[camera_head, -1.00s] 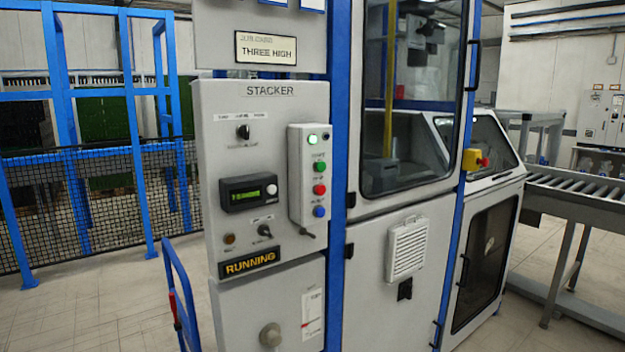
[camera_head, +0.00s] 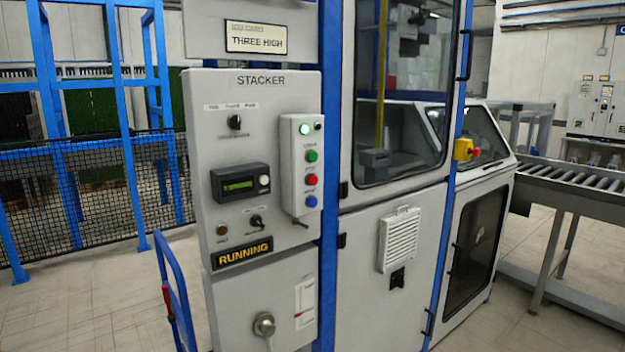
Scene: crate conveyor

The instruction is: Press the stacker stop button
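The grey stacker panel (camera_head: 223,95) faces me, with the word STACKER near its top. A small button box (camera_head: 286,170) on its right side carries a lit green-white lamp (camera_head: 304,129), a green button (camera_head: 311,156), a red button (camera_head: 312,180) and a blue button (camera_head: 312,201) in a column. The labels beside the buttons are too small to read. A yellow RUNNING sign (camera_head: 242,253) is below. A red-topped button on a yellow box (camera_head: 465,150) is on the cabinet's blue post to the right. Neither of my grippers is in view.
A blue hand cart (camera_head: 176,290) stands at the panel's lower left. A blue frame with black mesh fence (camera_head: 95,190) is behind it. A roller conveyor (camera_head: 575,183) is at the right. Floor shows at the lower left and lower right.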

